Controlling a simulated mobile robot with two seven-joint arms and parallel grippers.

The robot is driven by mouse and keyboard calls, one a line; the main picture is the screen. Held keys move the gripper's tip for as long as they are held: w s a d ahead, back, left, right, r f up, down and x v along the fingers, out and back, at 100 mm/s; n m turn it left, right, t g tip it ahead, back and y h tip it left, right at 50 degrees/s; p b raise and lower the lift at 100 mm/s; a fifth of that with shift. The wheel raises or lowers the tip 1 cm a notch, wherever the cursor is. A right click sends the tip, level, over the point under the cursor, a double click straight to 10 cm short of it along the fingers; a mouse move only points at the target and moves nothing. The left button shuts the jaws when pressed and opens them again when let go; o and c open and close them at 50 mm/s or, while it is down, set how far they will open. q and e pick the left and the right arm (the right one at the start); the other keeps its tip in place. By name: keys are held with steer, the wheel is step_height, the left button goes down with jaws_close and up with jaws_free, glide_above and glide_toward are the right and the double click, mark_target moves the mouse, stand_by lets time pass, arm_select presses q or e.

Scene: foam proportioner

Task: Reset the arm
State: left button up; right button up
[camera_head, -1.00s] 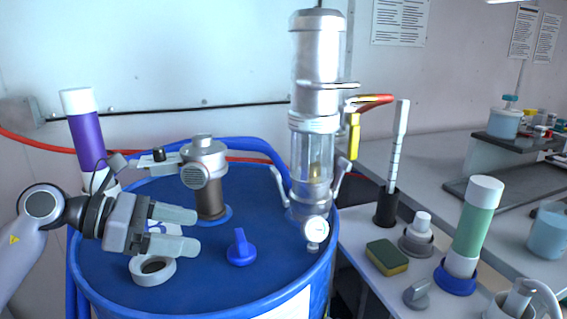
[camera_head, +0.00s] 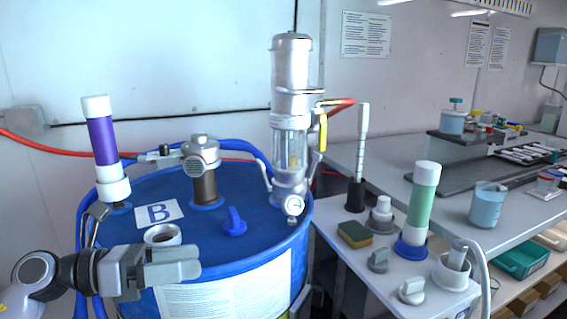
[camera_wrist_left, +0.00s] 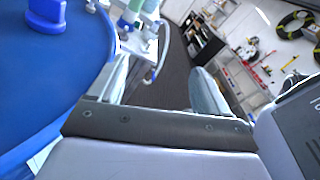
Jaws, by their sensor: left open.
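My left gripper (camera_head: 190,262) is open and empty in the head view. It is low on the left, its fingers pointing right across the front of the blue drum (camera_head: 225,262). In the left wrist view the drum top (camera_wrist_left: 75,70) fills the left side, with a blue knob (camera_wrist_left: 47,12) on it. Nothing is between my fingers. My right arm and gripper are out of view.
On the drum are a clear-bodied pump (camera_head: 290,150), a grey fitting (camera_head: 203,175), a white ring (camera_head: 163,235) and a blue valve (camera_head: 235,222). A purple tube (camera_head: 102,140) stands behind left. A side table (camera_head: 340,265) holds a sponge (camera_head: 355,234) and a green tube (camera_head: 423,195).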

arm_select(q)
steer(key=s+a+f+n+t+y+p, duration=0.15)
steer(key=f+n+t+y, duration=0.45)
steer(key=n, duration=1)
steer(key=s+a+f+n+t+y+p, duration=0.1)
steer(key=s+a+f+n+t+y, duration=0.15)
steer(key=f+n+t, duration=0.9)
steer(key=s+f+n+g+y+p, duration=0.1)
steer(key=s+f+n+g+y, duration=0.4)
steer(key=s+f+n+g, duration=0.7)
step_height(320, 180, down, 2)
steer(key=s+n, duration=0.2)
steer(key=n, duration=0.2)
steer(key=shift+s+a+g, duration=0.25)
steer(key=shift+s+g, duration=0.05)
steer(key=shift+g, duration=0.05)
